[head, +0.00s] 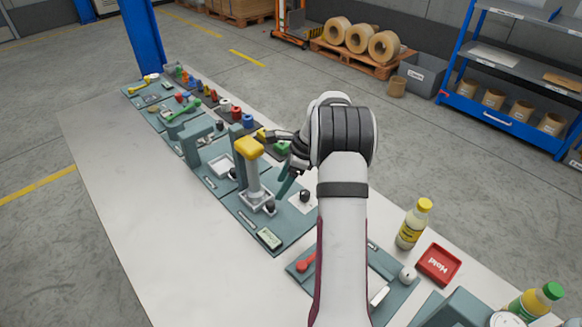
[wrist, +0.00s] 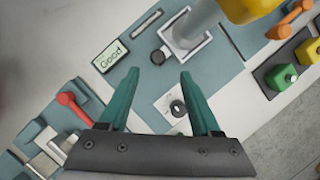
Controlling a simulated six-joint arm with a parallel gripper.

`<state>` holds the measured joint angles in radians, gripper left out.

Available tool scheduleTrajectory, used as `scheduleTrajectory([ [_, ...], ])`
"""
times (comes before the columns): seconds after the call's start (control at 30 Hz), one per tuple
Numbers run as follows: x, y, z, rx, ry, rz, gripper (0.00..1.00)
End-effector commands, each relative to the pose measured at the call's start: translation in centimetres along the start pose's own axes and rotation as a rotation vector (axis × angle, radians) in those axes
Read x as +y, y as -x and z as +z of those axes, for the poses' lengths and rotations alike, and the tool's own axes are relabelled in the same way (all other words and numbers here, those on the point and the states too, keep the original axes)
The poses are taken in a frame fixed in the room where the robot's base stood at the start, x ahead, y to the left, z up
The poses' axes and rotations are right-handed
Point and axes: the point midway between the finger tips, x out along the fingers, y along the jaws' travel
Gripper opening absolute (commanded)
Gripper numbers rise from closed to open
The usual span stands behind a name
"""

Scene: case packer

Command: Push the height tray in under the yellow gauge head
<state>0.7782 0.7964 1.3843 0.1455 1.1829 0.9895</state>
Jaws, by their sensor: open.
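The yellow gauge head (head: 248,146) sits above a pale grey cylinder (head: 254,178); it is cut off at the top of the wrist view (wrist: 250,8). The height tray, a white square-rimmed tray (wrist: 206,42), lies around the cylinder's foot, below the head; it also shows in the head view (head: 245,203). A black knob (wrist: 159,56) is at the tray's near side. My gripper (wrist: 158,75) is open and empty, its teal fingers apart with the knob just beyond their tips. In the head view my gripper (head: 284,188) is right of the cylinder, partly hidden by my wrist.
A white plate with another black knob (wrist: 177,107) lies between my fingers' lines in the wrist view. A "Good" display (wrist: 110,56) is left of the tray. Other stations with red, green and yellow parts line the bench. The bench's left side (head: 120,220) is clear.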

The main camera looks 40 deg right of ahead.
Motion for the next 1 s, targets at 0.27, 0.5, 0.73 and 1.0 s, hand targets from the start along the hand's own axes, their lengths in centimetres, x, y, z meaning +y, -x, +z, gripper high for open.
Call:
scheduleTrajectory([
  [0.27, -0.1, 6.9, 0.0, 0.000, 0.000, -0.004, 0.65],
  [0.5, 0.0, 8.0, 0.0, -0.001, -0.001, -0.001, 0.65],
  [0.73, 0.0, 7.9, 0.0, -0.001, -0.001, -0.001, 0.65],
  [1.0, 6.3, 9.4, 6.9, 0.033, 0.305, 0.054, 0.65],
])
